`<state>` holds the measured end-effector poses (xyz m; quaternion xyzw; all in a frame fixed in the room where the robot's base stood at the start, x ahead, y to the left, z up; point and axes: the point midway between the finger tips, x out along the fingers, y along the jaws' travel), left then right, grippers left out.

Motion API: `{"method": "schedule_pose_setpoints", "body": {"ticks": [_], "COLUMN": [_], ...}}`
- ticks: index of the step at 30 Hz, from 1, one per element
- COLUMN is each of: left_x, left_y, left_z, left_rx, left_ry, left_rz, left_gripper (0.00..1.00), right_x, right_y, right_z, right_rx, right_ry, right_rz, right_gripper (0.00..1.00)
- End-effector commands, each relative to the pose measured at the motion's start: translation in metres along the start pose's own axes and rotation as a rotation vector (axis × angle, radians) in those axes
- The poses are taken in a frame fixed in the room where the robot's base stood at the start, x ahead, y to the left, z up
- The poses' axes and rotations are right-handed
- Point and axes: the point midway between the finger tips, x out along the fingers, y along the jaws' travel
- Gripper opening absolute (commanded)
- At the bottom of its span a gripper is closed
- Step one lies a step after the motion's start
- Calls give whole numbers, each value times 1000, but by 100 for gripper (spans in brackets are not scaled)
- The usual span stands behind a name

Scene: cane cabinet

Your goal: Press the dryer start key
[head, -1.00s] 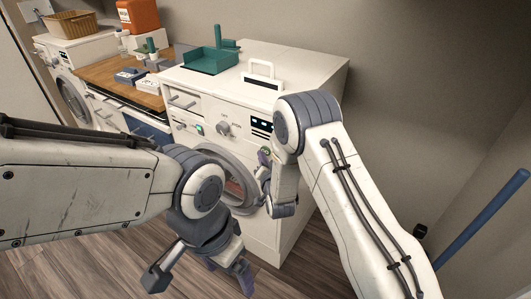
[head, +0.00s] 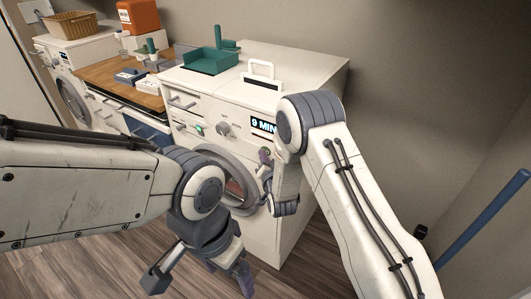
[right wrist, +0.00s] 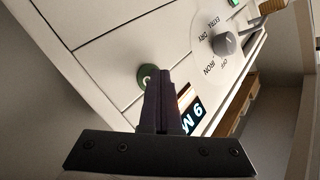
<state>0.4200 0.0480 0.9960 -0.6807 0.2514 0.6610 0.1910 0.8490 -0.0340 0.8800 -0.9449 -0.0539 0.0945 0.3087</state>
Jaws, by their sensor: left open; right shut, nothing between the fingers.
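The white dryer (head: 285,215) has a round door at its front and a display (head: 263,125) that reads "9 MIN". The display also shows, partly covered, in the right wrist view (right wrist: 194,115). A round green key with a pale symbol (right wrist: 144,79) sits on the panel in the right wrist view. My right gripper (right wrist: 158,74) is shut and empty, its tips overlapping the key's edge; I cannot tell contact for certain. In the head view my right gripper (head: 264,157) is at the panel, below the display. My left gripper (head: 200,281) is open and empty, low before the dryer.
A dial (right wrist: 225,43) and a green-lit switch (head: 199,129) are on the same panel. A green tray (head: 210,62) and a white-framed item (head: 262,75) stand on the dryer. A wooden counter (head: 110,75) lies left; a blue pole (head: 485,230) leans right.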

Motion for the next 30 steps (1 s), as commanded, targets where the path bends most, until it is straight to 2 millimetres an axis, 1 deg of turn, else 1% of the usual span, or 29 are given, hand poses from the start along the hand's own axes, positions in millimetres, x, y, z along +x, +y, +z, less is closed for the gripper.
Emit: {"method": "schedule_pose_setpoints", "body": {"ticks": [8, 18, 27, 30], "left_x": [0, 2, 2, 3], "left_y": [0, 0, 0, 0], "left_z": [0, 0, 0, 0], "left_rx": [0, 0, 0, 0], "left_ry": [0, 0, 0, 0], "left_rz": [0, 0, 0, 0], "left_gripper": [88, 88, 88, 88], "right_x": [0, -10, -11, -14], "right_y": [0, -8, -9, -11], "right_z": [-1, 7, 7, 10], "right_rx": [1, 1, 1, 1], "right_ry": [3, 2, 2, 0], "right_rz": [0, -1, 0, 0], "right_gripper": [0, 0, 0, 0]}}
